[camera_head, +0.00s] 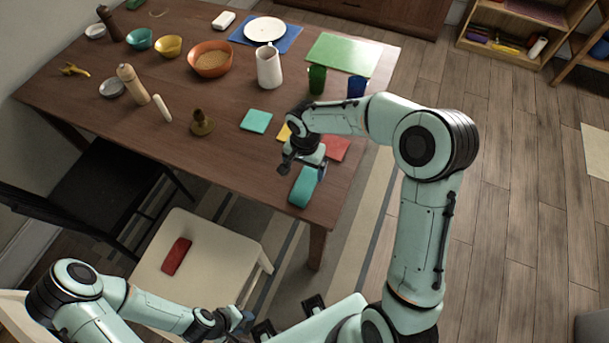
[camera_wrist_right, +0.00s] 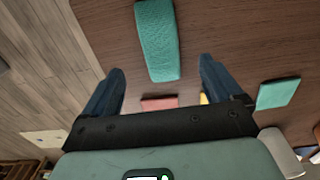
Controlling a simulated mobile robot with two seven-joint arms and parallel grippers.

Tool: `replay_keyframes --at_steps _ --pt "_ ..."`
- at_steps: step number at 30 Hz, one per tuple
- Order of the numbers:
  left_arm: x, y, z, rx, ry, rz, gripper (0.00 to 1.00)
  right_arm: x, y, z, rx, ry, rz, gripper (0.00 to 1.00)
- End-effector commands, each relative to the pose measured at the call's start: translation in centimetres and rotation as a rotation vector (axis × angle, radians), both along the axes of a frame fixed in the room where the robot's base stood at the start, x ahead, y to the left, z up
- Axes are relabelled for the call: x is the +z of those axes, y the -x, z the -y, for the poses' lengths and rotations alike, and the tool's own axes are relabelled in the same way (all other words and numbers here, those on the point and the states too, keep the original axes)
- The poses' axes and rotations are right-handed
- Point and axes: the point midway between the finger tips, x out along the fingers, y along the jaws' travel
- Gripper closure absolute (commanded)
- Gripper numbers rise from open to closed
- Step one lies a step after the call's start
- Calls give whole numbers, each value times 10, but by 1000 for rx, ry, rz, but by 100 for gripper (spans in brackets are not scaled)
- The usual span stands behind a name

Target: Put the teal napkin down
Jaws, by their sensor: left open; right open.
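The teal napkin (camera_head: 303,187), a folded strip, lies on the wooden table close to its near right corner. It also shows in the right wrist view (camera_wrist_right: 158,40), flat on the wood. My right gripper (camera_head: 304,168) is open and empty just behind the napkin in the head view. In the wrist view the napkin's near end lies between the open fingertips (camera_wrist_right: 160,68), with a gap on each side. My left gripper (camera_head: 243,319) is open and empty, low in front of the cream chair, away from the table.
A teal square (camera_head: 256,121) and a red square (camera_head: 335,149) lie flat near the right arm. A green cup (camera_head: 317,79), blue cup (camera_head: 356,86) and white pitcher (camera_head: 268,67) stand farther back. A red cloth (camera_head: 176,256) lies on the cream chair (camera_head: 200,285).

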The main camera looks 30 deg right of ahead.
Motion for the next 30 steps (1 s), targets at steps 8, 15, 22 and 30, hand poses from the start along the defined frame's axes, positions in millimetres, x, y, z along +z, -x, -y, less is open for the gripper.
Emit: replay_keyframes --at_steps 8,15,22,30 --pt "2 -1 0 -1 0 1 57 29 0 0 0 1 1 7" --pt "2 -1 0 0 0 1 57 30 0 0 0 0 0 7" --pt "2 -1 0 -1 0 1 57 30 0 0 -1 0 0 7" --pt "2 -1 0 0 0 2 57 30 0 0 -1 0 0 7"
